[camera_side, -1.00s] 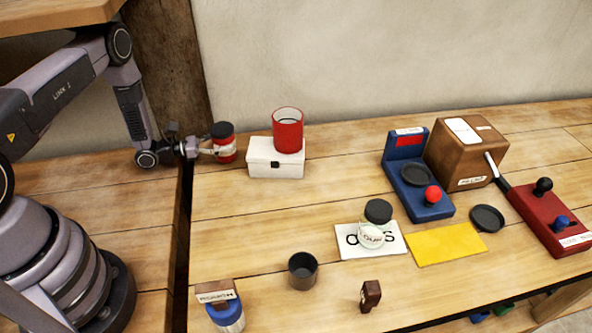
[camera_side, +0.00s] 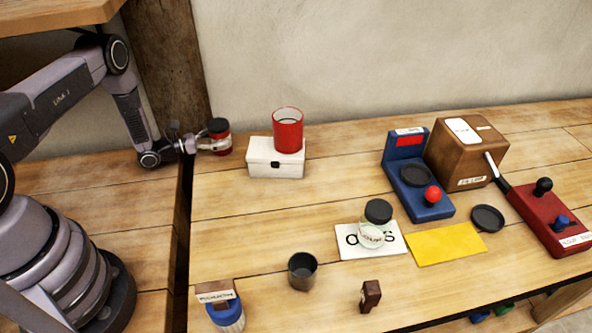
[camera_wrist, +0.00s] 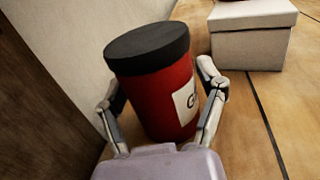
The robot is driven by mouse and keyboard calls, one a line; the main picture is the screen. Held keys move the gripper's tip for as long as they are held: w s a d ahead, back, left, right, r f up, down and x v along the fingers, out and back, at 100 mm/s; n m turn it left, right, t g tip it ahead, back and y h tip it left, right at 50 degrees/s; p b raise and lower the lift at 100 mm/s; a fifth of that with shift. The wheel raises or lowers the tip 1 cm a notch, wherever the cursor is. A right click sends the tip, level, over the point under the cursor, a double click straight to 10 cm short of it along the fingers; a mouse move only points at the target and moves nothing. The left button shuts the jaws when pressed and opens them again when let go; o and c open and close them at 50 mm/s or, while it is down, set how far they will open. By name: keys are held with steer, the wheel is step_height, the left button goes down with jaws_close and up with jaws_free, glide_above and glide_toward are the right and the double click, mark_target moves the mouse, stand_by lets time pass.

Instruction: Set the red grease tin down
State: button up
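The red grease tin (camera_side: 221,141) has a black lid and a pale label. It is near the back left of the bench, left of a white box. In the wrist view the tin (camera_wrist: 160,95) fills the middle, leaning in the picture, with its label partly behind the right finger. My gripper (camera_side: 213,146) has one finger on each side of the tin and is shut on it. The fingers also show in the wrist view (camera_wrist: 163,102). I cannot tell whether the tin's base touches the bench.
The white box (camera_side: 262,168) with a red cup (camera_side: 288,133) on it stands just right of the tin. The wall is close behind. Bare bench lies in front of the tin.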

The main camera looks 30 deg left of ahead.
steer(key=shift+o, duration=1)
steer(key=v, duration=1.2)
steer(key=shift+r, duration=0.1)
